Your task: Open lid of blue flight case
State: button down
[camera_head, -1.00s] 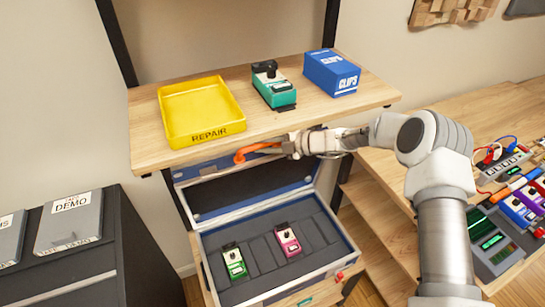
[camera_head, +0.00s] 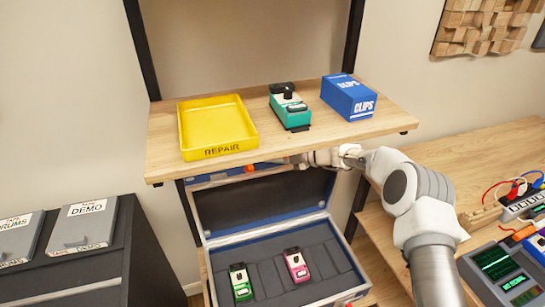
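The blue flight case (camera_head: 282,232) sits below the wooden shelf. Its lid (camera_head: 262,203) stands raised at the back, showing a dark lining, and its top edge is partly hidden by the shelf. Inside the case are a green pedal (camera_head: 241,282) and a pink pedal (camera_head: 297,265) on a grey padded insert. My gripper (camera_head: 262,166) reaches in from the right, just under the shelf's front edge, at the top of the lid. An orange piece shows at its end. The fingers are largely hidden, so I cannot tell if they touch the lid.
The shelf (camera_head: 330,134) above holds a yellow REPAIR tray (camera_head: 216,152), a teal pedal (camera_head: 290,113) and a blue CLIPS box (camera_head: 350,100). A dark cabinet (camera_head: 100,265) with labelled boxes stands at left. A wooden bench (camera_head: 470,160) with electronics is at right.

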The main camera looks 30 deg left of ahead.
jog(key=c, duration=0.7)
grip_release()
jog(key=shift+c, duration=0.2)
jog(key=v, duration=1.7)
jog(key=shift+d, duration=0.3)
